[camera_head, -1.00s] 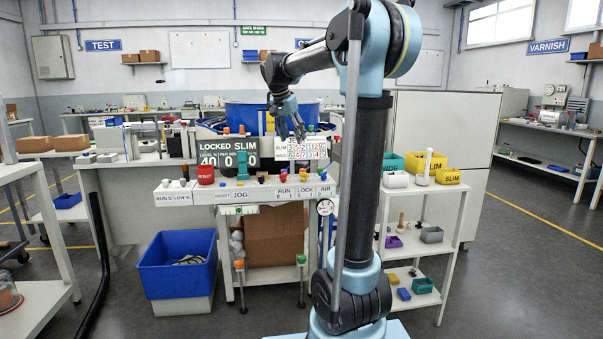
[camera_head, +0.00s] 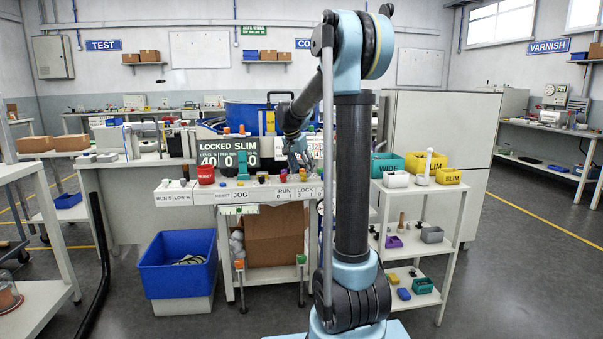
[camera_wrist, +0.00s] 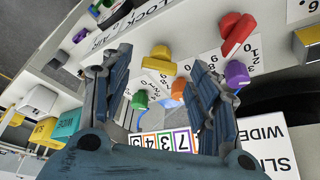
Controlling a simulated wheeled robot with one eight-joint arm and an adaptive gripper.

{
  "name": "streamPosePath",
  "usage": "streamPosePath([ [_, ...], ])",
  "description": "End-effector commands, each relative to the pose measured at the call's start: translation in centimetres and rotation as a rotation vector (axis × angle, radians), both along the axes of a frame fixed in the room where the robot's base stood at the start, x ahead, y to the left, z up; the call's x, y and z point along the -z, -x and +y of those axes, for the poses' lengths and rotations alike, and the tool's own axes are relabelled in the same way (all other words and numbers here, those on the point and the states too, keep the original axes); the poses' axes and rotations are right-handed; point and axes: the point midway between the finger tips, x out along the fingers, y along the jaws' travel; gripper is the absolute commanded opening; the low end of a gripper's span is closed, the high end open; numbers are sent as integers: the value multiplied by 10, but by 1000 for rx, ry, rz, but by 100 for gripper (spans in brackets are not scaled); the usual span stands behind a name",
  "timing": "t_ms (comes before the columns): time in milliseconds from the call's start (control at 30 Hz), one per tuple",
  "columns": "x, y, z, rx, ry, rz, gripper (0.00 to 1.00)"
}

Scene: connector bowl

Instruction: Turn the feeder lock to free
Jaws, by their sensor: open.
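The control panel (camera_head: 262,192) has a front strip with the labels RESET, JOG, RUN and LOCK. The LOCK label (camera_wrist: 152,9) also shows at the top of the wrist view. The display (camera_head: 228,150) reads LOCKED SLIM. My gripper (camera_head: 298,167) is low over the panel's right part, pointing down. In the wrist view my gripper (camera_wrist: 162,58) is open and empty, with a yellow knob (camera_wrist: 160,62) in line between its fingertips. I cannot tell whether they touch the knob, or which knob is the feeder lock.
A red knob (camera_wrist: 236,34) and a purple knob (camera_wrist: 237,75) stand to the right in the wrist view. A green knob (camera_wrist: 140,99) and an orange knob (camera_wrist: 178,89) show between the fingers. Right of the panel, a shelf holds bins, including a teal WIDE bin (camera_head: 387,168).

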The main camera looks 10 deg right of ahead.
Motion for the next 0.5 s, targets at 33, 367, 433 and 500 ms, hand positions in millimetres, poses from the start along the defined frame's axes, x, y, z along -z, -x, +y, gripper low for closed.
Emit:
streamPosePath([
  [33,4,-1,-1,1,0,0,55],
  [367,10,-3,-3,1,0,0,55],
  [433,10,-3,-3,1,0,0,55],
  [500,10,-3,-3,1,0,0,44],
])
